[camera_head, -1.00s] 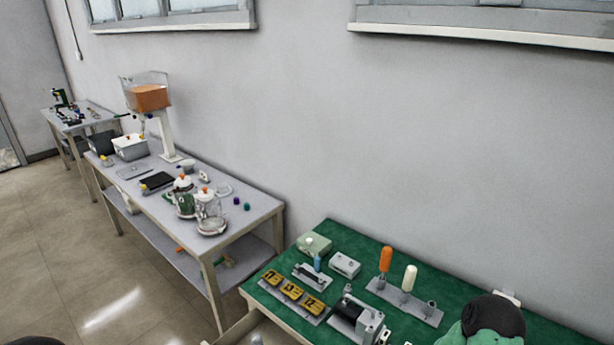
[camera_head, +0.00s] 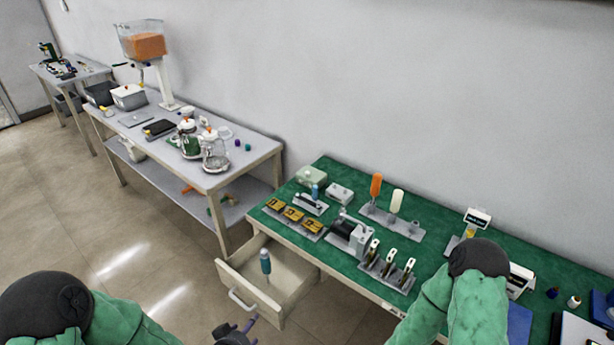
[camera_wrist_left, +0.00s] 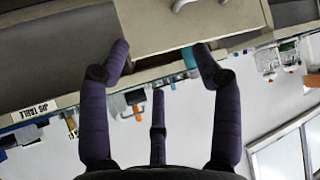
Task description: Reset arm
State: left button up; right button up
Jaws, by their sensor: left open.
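My left gripper (camera_head: 235,334) shows at the bottom edge of the head view, below and in front of the open drawer (camera_head: 235,274). In the left wrist view, my left gripper (camera_wrist_left: 162,62) has its dark purple fingers spread with nothing between them. A teal-handled tool (camera_head: 265,262) stands upright in the drawer; a teal piece also shows beside the right finger in the wrist view (camera_wrist_left: 189,57). The gripper is apart from the tool. My right arm crosses the lower right of the head view, and its gripper is out of frame.
The green-topped bench (camera_head: 330,185) holds orange numbered blocks (camera_head: 292,214), a motor-like device (camera_head: 350,232), an orange handle (camera_head: 376,185) and several upright tools. A grey table (camera_head: 235,178) at left carries two pump canisters (camera_head: 188,142) (camera_head: 213,150). Floor left of the drawer is clear.

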pick_arm(q)
jog(key=s+d+f+n+g, duration=0.1)
jog(key=s+d+f+g, duration=0.1)
jog(key=s+f+g, duration=0.1)
jog(key=s+d+f+n+g+h, duration=0.1)
jog(key=s+d+f+g, duration=0.1)
jog(key=s+f, duration=0.3)
jog(key=s+d+f+n+g+h, duration=0.1)
jog(key=s+d+f+g, duration=0.1)
jog(key=f, duration=0.6)
jog(key=shift+s+d+f+n+g, duration=0.25)
jog(key=shift+s+f+n+g, duration=0.1)
jog(key=shift+s+g, duration=0.7)
jog(key=shift+w, duration=0.2)
